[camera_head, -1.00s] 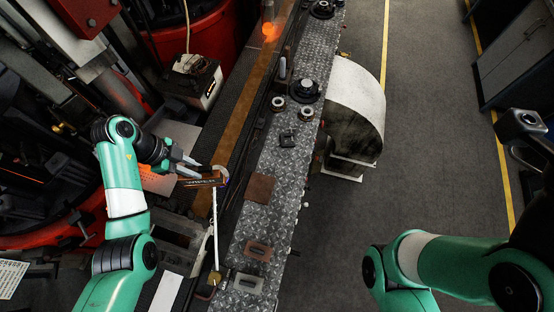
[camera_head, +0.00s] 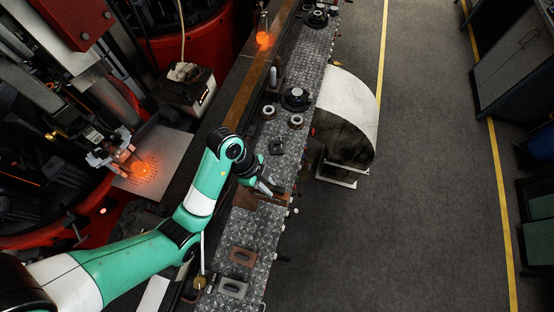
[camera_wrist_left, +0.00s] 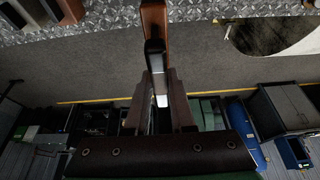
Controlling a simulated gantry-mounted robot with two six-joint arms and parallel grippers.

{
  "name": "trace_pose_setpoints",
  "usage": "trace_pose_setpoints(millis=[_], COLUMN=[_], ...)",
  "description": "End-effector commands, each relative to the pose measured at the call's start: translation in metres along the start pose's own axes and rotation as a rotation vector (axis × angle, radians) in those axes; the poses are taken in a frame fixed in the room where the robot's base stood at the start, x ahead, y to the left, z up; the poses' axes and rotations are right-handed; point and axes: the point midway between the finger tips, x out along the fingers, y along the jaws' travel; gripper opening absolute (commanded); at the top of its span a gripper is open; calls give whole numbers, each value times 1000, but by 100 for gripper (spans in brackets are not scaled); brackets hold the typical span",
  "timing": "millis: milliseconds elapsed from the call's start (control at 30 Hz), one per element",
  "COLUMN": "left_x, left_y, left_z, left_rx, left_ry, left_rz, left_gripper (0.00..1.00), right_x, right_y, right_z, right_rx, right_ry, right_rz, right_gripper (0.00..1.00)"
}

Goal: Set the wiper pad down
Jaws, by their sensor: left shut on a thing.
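The wiper pad (camera_wrist_left: 154,18) is a brown block with a black part toward me, seen in the left wrist view. My left gripper (camera_wrist_left: 158,85) is shut on it. In the head view my left gripper (camera_head: 265,187) is over the diamond-plate bench (camera_head: 262,222), near its right edge. Only a little brown of the pad shows there beside the fingers. A flat brown square (camera_head: 243,198) lies on the bench, partly hidden by my left arm. I cannot tell whether the pad touches the bench. My right gripper is not in view.
Slotted brown (camera_head: 243,256) and grey (camera_head: 233,287) blocks lie nearer on the bench. Beyond my gripper stand a small dark block (camera_head: 276,147), metal rings (camera_head: 296,122) and a black round part (camera_head: 295,98). A glowing piece (camera_head: 145,168) is over a perforated plate at left.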

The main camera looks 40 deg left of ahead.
Motion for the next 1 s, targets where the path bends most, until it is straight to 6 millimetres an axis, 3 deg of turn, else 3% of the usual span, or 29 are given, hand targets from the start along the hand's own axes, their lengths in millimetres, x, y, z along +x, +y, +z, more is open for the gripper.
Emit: trace_pose_setpoints(millis=[167,433,600,1000], left_x=[12,40,62,80], left_y=[-21,-90,-118,-137], left_z=[10,42,59,72], left_rx=[-2,-1,-2,1], left_ry=[2,2,0,1], left_rz=[-4,-6,1,0], left_gripper=[0,0,0,0], right_x=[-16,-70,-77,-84], right_y=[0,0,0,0], right_z=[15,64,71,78], right_rx=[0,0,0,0], right_ry=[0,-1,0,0], right_rz=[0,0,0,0], right_gripper=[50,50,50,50])
